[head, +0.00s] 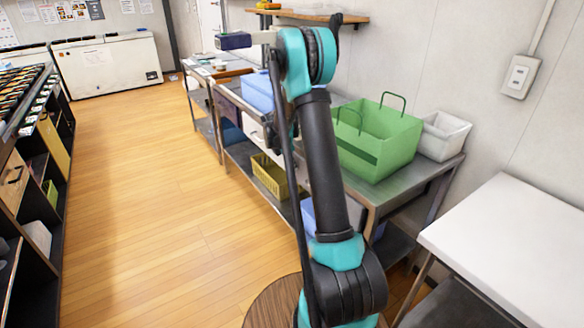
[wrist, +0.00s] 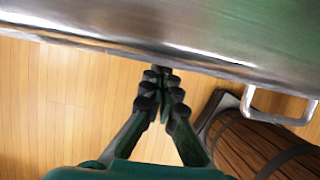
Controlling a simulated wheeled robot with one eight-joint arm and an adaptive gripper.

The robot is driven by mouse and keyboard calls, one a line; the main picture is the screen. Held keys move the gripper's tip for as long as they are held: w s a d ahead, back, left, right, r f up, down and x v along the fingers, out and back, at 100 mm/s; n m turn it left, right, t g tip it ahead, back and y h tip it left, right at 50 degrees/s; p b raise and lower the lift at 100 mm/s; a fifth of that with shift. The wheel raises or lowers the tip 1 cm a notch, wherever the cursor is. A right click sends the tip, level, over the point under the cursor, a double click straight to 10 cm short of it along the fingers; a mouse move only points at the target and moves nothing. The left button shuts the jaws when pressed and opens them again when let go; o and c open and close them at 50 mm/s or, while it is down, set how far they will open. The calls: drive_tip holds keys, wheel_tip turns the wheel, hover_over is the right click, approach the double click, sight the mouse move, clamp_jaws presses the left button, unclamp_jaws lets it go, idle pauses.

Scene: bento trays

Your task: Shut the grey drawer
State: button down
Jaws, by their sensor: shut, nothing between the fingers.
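In the head view, a pale grey drawer front (head: 257,131) shows under the steel table, left of my arm and partly hidden by it. I cannot tell how far it stands out. In the wrist view, my gripper (wrist: 162,78) is shut and empty, its fingertips at the near edge of a shiny steel surface (wrist: 200,30). I cannot tell whether they touch it. A pale bar handle (wrist: 282,112) sticks out below that edge, to the right of the fingers. In the head view, my fingers are not clearly visible behind the arm.
A green bag-like container (head: 380,145) and a white bin (head: 443,135) stand on the steel table (head: 400,190). A yellow basket (head: 268,175) sits on its lower shelf. A white table (head: 515,245) stands at right. The wooden floor (head: 140,210) is clear at left.

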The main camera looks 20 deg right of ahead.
drive_tip(key=shift+w+d, duration=0.1)
drive_tip(key=shift+d, duration=0.15)
drive_tip(key=shift+a, duration=0.3)
drive_tip(key=s+a+r, duration=0.3)
drive_tip(key=a+r, duration=0.4)
drive_tip(key=r, duration=0.2)
drive_tip(key=s+f+m+t+y, duration=0.1)
drive_tip(key=s+m+y, duration=0.1)
drive_tip(key=s+m, duration=0.8)
drive_tip(key=s+a+f+m+t+y, duration=0.1)
drive_tip(key=s+m, duration=1)
drive_tip(key=s, duration=1.4)
drive_tip(key=shift+s+a+f+m+t+y, duration=0.3)
drive_tip(key=shift+s+t+y, duration=0.1)
drive_tip(key=shift+y, duration=0.2)
drive_tip(key=shift+w, duration=0.1)
